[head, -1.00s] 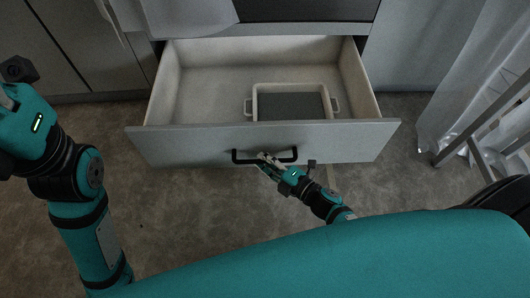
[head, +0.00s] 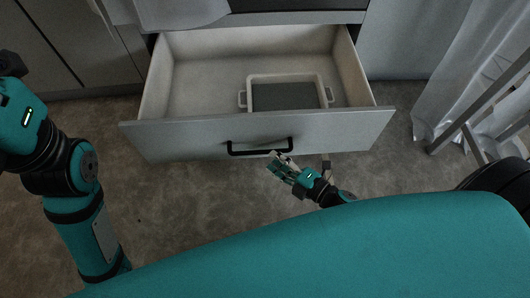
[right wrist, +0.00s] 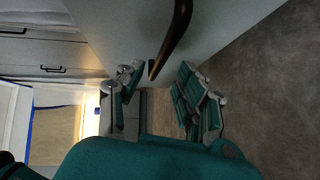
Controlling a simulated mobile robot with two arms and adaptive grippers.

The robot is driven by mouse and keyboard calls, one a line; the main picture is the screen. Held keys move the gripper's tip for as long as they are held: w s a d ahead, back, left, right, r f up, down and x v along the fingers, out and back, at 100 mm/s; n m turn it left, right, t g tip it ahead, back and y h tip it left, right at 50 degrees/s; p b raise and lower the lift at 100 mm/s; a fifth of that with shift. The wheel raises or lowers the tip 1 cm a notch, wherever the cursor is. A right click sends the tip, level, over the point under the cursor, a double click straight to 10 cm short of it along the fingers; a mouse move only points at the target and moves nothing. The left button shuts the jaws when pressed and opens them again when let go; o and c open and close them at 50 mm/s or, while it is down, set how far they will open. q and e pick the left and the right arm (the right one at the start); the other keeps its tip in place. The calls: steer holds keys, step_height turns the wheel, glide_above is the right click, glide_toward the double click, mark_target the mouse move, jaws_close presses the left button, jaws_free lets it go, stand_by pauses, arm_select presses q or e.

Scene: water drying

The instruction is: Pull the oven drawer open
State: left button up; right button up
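The oven drawer (head: 205,134) is pulled far out below the oven in the head view. Its black bar handle (head: 245,151) is on the front panel. My right gripper (head: 277,160) is just below and in front of the right end of the handle, apart from it. In the right wrist view the handle (right wrist: 176,38) shows ahead of the fingers, and the right gripper (right wrist: 160,88) has its fingers spread with nothing between them. My left arm is at the left edge of the head view; its gripper fingers are not visible.
Pale curtains (head: 455,80) and a metal-legged stand (head: 470,110) are on the right. The floor in front of the drawer is bare.

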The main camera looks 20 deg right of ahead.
steer(key=v, duration=0.5)
steer(key=shift+s+d+r, duration=0.1)
steer(key=shift+s+d, duration=0.15)
steer(key=shift+s, duration=0.1)
